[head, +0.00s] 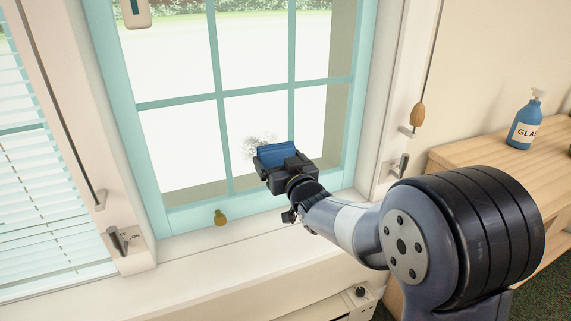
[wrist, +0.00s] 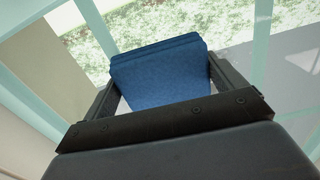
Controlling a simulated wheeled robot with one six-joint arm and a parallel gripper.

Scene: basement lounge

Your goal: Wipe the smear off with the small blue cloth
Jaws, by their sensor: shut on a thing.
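The small blue cloth (head: 277,152) is folded into a thick pad and held in my gripper (head: 281,163). In the wrist view the cloth (wrist: 160,78) sits between the two fingers of my gripper (wrist: 160,90). The smear (head: 257,145) is a grey, speckled patch on a lower pane of the teal-framed window (head: 222,96). The cloth is in front of the smear's lower right part in the head view and hides some of it. I cannot tell whether the cloth touches the glass.
A blue spray bottle (head: 525,124) stands on a wooden shelf unit (head: 470,155) at the right. A cord with a wooden pull (head: 417,115) hangs right of the window. Metal latches (head: 397,168) sit on the frame sides. The white sill (head: 240,245) is clear.

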